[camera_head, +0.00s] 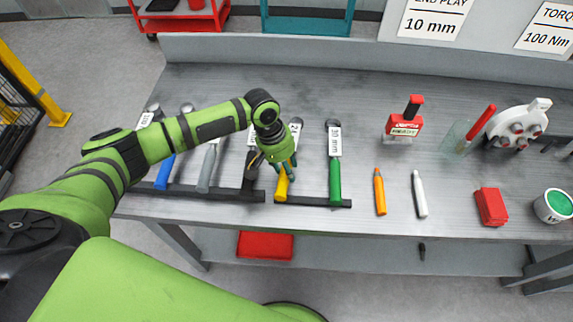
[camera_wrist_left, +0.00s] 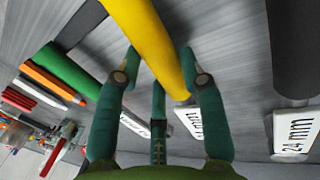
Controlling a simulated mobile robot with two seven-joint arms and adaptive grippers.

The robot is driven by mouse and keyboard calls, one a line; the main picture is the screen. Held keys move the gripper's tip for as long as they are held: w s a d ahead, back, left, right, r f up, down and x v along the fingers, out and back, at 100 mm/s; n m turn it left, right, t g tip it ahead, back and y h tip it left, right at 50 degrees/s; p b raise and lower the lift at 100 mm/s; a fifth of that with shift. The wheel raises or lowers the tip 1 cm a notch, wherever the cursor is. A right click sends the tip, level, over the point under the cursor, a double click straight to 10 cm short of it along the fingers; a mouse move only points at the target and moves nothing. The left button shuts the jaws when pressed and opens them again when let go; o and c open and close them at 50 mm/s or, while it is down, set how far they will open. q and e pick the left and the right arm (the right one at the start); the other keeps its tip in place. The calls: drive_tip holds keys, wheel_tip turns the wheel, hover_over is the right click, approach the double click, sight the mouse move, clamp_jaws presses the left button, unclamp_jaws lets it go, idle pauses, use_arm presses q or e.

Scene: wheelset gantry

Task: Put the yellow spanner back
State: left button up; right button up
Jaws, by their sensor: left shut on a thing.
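The yellow spanner (camera_head: 282,184) is in the row of spanners near the table's front edge, between a black-handled one (camera_head: 250,178) and the green one (camera_head: 335,180). My left gripper (camera_head: 284,165) is shut on its handle from above. In the left wrist view the yellow handle (camera_wrist_left: 150,40) runs between the fingers (camera_wrist_left: 163,78). The spanner's head is partly hidden by my gripper. The handle's lower end is at the black rack bar (camera_head: 312,202); I cannot tell whether it rests there or hovers just above. My right gripper is not in view.
Blue (camera_head: 165,172) and grey (camera_head: 208,168) spanners lie to the left on another rack bar (camera_head: 225,196). An orange marker (camera_head: 380,192), a white marker (camera_head: 420,194) and a red block (camera_head: 491,206) lie to the right.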

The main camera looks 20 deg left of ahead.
use_arm(q)
drive_tip(key=o, duration=1.3)
drive_tip(key=shift+o, duration=0.2)
drive_tip(key=v, duration=1.2)
drive_tip(key=shift+s, duration=0.1)
